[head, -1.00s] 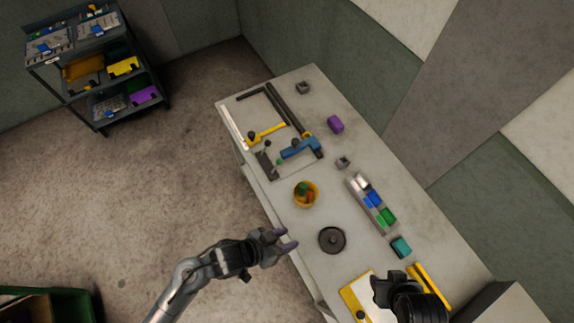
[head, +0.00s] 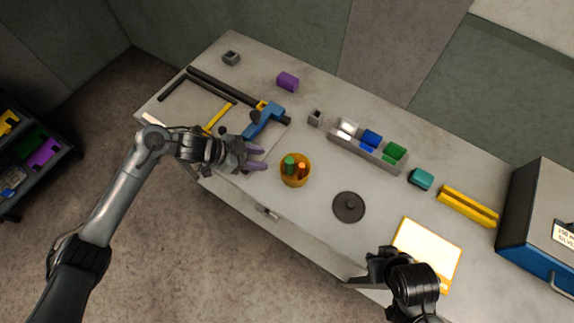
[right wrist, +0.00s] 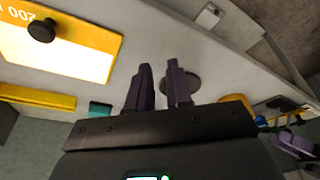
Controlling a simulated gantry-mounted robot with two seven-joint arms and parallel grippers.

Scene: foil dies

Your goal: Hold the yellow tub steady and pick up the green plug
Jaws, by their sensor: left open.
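The yellow tub (head: 296,183) stands upright on the bench in the head view. The green plug (head: 289,164) is inside it, beside an orange piece (head: 302,169). My left gripper (head: 260,158) is open and empty just left of the tub, its fingers pointing toward it, apart from it. My right gripper (head: 372,270) is over the front of the bench, right of and nearer than the tub. In the right wrist view my right gripper (right wrist: 160,80) has its fingers apart with nothing between them. There the tub (right wrist: 235,100) shows partly at right, its contents not clear.
A dark round lid (head: 349,207) lies right of the tub. Behind are a grey tray (head: 368,158) with coloured blocks, a teal block (head: 421,179) and a purple block (head: 288,81). A yellow-edged board (head: 427,252) is at right.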

